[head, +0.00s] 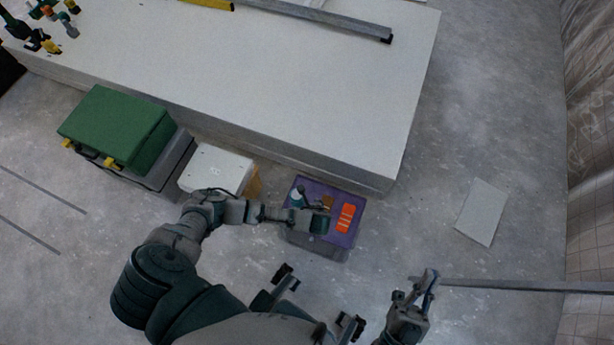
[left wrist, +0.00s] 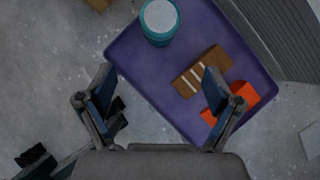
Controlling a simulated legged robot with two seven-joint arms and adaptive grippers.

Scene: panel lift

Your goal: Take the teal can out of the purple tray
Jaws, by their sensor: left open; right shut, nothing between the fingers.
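The purple tray (head: 352,190) stands on the floor beside the white panel stack, and it fills much of the left wrist view (left wrist: 130,48). The teal can (left wrist: 160,28) stands upright in the tray with its pale top showing; in the head view the can (head: 296,198) is small beside my left gripper. My left gripper (head: 318,214) hangs over the tray. In the left wrist view the left gripper (left wrist: 160,88) is open and empty, with the can beyond the gap between its fingers. My right gripper (head: 427,284) is shut and empty at the lower right.
A brown striped block (left wrist: 198,72) and an orange object (left wrist: 246,96) lie in the tray. A white box (head: 216,168) and a green case (head: 115,125) stand left of it. The panel stack (head: 270,80) lies behind. A pale sheet (head: 483,212) lies on open floor.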

